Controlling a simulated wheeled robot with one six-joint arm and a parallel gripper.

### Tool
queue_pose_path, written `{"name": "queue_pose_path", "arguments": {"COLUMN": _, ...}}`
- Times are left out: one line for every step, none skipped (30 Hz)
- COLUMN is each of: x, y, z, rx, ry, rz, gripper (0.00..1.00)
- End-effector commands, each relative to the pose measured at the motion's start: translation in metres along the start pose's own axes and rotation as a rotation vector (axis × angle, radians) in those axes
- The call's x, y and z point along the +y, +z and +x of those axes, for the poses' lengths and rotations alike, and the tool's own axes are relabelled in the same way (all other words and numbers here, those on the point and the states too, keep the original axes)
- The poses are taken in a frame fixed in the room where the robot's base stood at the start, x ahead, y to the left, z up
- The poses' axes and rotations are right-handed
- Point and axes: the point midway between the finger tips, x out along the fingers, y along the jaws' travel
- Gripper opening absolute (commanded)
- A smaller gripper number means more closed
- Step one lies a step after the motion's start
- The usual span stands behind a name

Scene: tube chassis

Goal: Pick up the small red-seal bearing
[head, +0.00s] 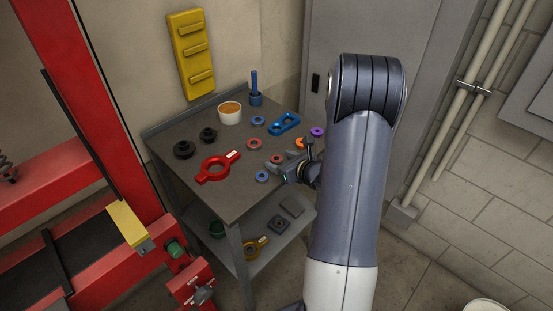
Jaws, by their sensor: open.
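A small ring with a red face (277,158), which looks like the small red-seal bearing, lies on the grey workbench top (215,145) right of centre. A larger ring with a red face (254,143) lies a little behind it and to the left. My gripper (275,167) is open, low over the bench, with its fingertips right by the small ring. I cannot tell whether the fingers touch it or stand around it.
Blue-faced rings (258,120) (262,177), an orange ring (301,143), a purple ring (317,132), a red link (217,167), a blue link (285,124), black parts (184,149) and a white tub (230,116) share the bench. A red press frame (90,110) stands left.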

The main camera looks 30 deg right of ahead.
Motion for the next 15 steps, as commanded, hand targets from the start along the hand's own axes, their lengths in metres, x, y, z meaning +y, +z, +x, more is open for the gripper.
{"name": "queue_pose_path", "arguments": {"x": 0.0003, "y": 0.0001, "z": 0.0024, "rx": 0.000, "ry": 0.001, "rz": 0.000, "gripper": 0.61}}
{"name": "queue_pose_path", "arguments": {"x": 0.0002, "y": 0.0002, "z": 0.0030, "rx": 0.000, "ry": 0.000, "rz": 0.000, "gripper": 0.61}}
{"name": "queue_pose_path", "arguments": {"x": 0.0001, "y": 0.0002, "z": 0.0034, "rx": -0.001, "ry": 0.000, "rz": 0.000, "gripper": 0.61}}
{"name": "queue_pose_path", "arguments": {"x": 0.0000, "y": 0.0002, "z": 0.0034, "rx": -0.001, "ry": -0.001, "rz": 0.000, "gripper": 0.61}}
{"name": "queue_pose_path", "arguments": {"x": 0.0000, "y": 0.0002, "z": 0.0033, "rx": -0.001, "ry": -0.001, "rz": 0.000, "gripper": 0.61}}
{"name": "queue_pose_path", "arguments": {"x": 0.0000, "y": 0.0002, "z": 0.0032, "rx": -0.001, "ry": -0.001, "rz": 0.000, "gripper": 0.61}}
{"name": "queue_pose_path", "arguments": {"x": 0.0000, "y": 0.0001, "z": 0.0031, "rx": -0.001, "ry": -0.001, "rz": 0.000, "gripper": 0.61}}
{"name": "queue_pose_path", "arguments": {"x": 0.0000, "y": 0.0002, "z": 0.0031, "rx": -0.001, "ry": -0.001, "rz": 0.000, "gripper": 0.61}}
{"name": "queue_pose_path", "arguments": {"x": 0.0000, "y": 0.0001, "z": 0.0030, "rx": -0.001, "ry": -0.001, "rz": 0.000, "gripper": 0.58}}
{"name": "queue_pose_path", "arguments": {"x": 0.0000, "y": 0.0002, "z": 0.0030, "rx": -0.001, "ry": -0.001, "rz": 0.000, "gripper": 0.55}}
{"name": "queue_pose_path", "arguments": {"x": -0.0001, "y": 0.0002, "z": 0.0030, "rx": -0.001, "ry": -0.001, "rz": 0.000, "gripper": 0.53}}
{"name": "queue_pose_path", "arguments": {"x": 0.0000, "y": 0.0002, "z": 0.0030, "rx": -0.001, "ry": 0.000, "rz": 0.000, "gripper": 0.50}}
{"name": "queue_pose_path", "arguments": {"x": 0.0000, "y": 0.0002, "z": 0.0029, "rx": -0.001, "ry": 0.000, "rz": 0.000, "gripper": 0.47}}
{"name": "queue_pose_path", "arguments": {"x": 0.0000, "y": 0.0002, "z": 0.0029, "rx": -0.001, "ry": 0.000, "rz": 0.000, "gripper": 0.45}}
{"name": "queue_pose_path", "arguments": {"x": -0.0001, "y": 0.0002, "z": 0.0029, "rx": -0.001, "ry": 0.000, "rz": 0.000, "gripper": 0.41}}
